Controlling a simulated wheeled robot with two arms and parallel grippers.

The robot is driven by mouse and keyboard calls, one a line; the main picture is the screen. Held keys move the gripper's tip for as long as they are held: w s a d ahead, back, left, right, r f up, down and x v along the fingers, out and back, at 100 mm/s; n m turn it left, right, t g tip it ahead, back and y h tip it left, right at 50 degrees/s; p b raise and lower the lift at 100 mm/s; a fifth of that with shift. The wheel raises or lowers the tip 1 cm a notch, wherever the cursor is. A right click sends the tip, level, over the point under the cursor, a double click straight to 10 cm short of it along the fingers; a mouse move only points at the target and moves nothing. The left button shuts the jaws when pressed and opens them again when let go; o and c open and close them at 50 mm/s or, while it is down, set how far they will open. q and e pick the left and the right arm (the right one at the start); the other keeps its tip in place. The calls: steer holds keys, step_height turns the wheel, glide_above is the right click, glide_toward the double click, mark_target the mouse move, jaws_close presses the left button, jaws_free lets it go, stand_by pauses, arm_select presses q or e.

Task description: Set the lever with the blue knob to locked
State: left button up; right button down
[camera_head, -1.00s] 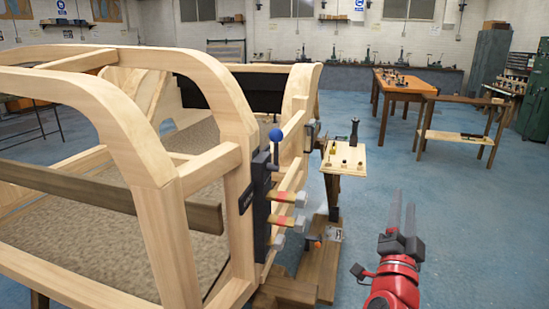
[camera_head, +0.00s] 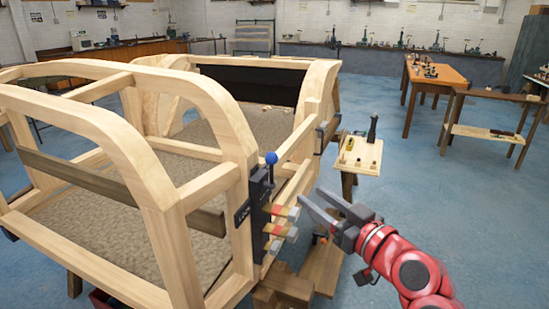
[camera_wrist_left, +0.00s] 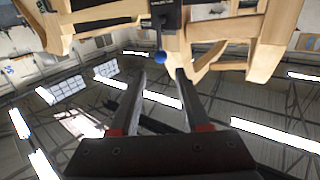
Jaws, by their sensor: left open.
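The lever's blue knob (camera_head: 271,158) stands at the top of a short dark shaft on a black bracket (camera_head: 259,215), fixed to the wooden bodyframe's post. The shaft looks about upright. In the left wrist view the blue knob (camera_wrist_left: 160,57) shows just beyond the fingertips, roughly in line with the gap. My left gripper (camera_head: 309,193) is open and empty, right of the knob and a little lower in the picture, apart from it. Its two fingers (camera_wrist_left: 160,72) are spread in the left wrist view. A dark label plate beside the lever is too small to read. My right gripper is not in view.
Red-banded clamps (camera_head: 288,212) stick out below the knob, near my left fingers. The wooden bodyframe (camera_head: 165,240) fills the left side. A small stand with a board (camera_head: 357,160) stands behind the gripper. Open blue floor (camera_head: 440,200) lies to the right.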

mark_target(271, 166)
arm_select(q)
steer(key=p+x, duration=0.1)
steer(key=x, duration=1.5)
steer(key=shift+w+a, duration=0.1)
steer(key=shift+a, duration=0.1)
steer(key=shift+c, duration=0.3)
jaws_close()
